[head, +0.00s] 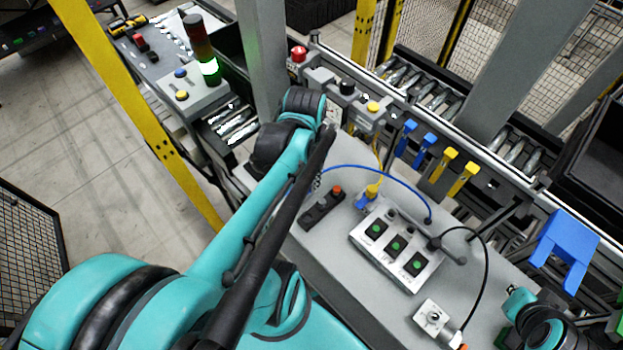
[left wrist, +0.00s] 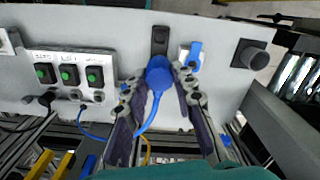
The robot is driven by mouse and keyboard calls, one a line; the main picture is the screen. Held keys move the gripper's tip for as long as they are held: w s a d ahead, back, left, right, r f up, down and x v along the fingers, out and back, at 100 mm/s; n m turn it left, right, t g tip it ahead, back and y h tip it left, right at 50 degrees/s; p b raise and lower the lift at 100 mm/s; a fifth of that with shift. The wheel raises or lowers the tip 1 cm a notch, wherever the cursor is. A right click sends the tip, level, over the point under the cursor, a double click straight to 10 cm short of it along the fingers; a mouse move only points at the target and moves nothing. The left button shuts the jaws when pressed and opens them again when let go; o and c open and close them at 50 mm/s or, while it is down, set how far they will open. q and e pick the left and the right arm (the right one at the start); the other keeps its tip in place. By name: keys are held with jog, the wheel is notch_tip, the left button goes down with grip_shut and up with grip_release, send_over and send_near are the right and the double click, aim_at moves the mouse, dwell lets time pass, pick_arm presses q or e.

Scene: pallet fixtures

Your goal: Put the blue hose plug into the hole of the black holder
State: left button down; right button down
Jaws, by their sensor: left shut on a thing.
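The blue hose plug (left wrist: 158,73) is between the fingertips of my left gripper (left wrist: 159,78) in the left wrist view, which is shut on it. A blue hose trails down from the plug. In the head view my left arm hides this gripper and the plug. A black square block with a dark round face (left wrist: 248,55), which looks like the black holder, stands on the grey table to the right of the plug and apart from it. Whether its hole is empty is unclear. My right gripper (head: 540,325) is at the lower right of the head view, its fingers not clear.
A panel with three green-buttoned switches (head: 396,245) stands on the table (head: 345,270). A long black block (head: 322,207) lies beside the plug's place. A yellow-and-blue connector (head: 370,194) is near the panel. A blue-topped white block (left wrist: 193,57) stands between plug and square block.

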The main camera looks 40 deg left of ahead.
pick_arm(q)
jog(key=shift+s+f+b, duration=0.15)
jog(key=shift+f+b, duration=5.8)
jog(key=shift+f, duration=1.25)
jog(key=shift+a, duration=0.1)
jog(key=shift+f+b, duration=1.15)
jog(key=shift+f, duration=0.35)
jog(key=c, duration=1.2)
grip_release()
jog(key=shift+r, duration=0.1)
